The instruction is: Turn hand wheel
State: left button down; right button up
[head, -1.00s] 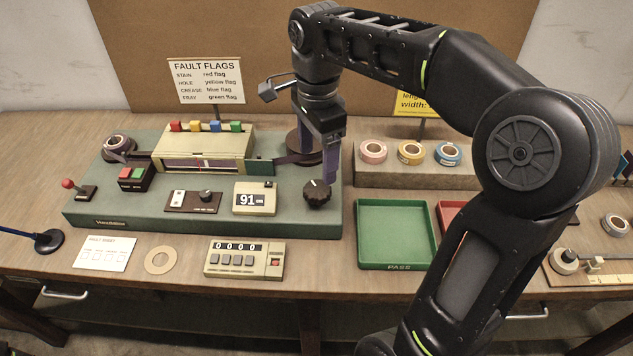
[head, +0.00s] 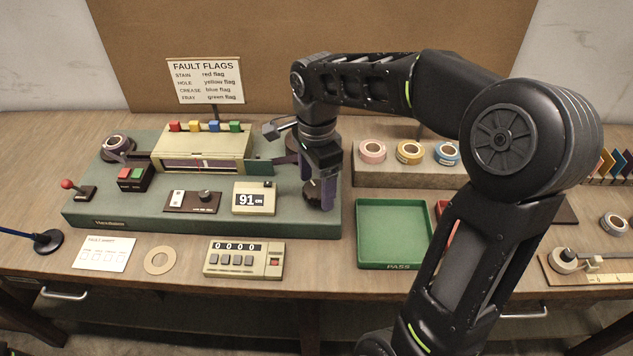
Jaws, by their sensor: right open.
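The black hand wheel (head: 313,195) is a scalloped knob at the right end of the green winding machine (head: 110,205). A display (head: 254,198) left of the wheel reads 91 cm. My left gripper is not in view.
A green PASS tray (head: 394,261) lies right of the machine. Tape rolls (head: 410,152) stand on a block behind it. A counter box (head: 244,260) reading 0000 stands in front. A dark reel (head: 294,141) is partly hidden behind my right gripper.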

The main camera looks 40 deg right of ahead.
aim_at(317, 188)
jog(key=shift+c, duration=0.4)
jog(key=c, duration=1.3)
jog(key=shift+n, duration=0.4)
jog(key=o, duration=1.4)
jog(key=shift+r, duration=3.95)
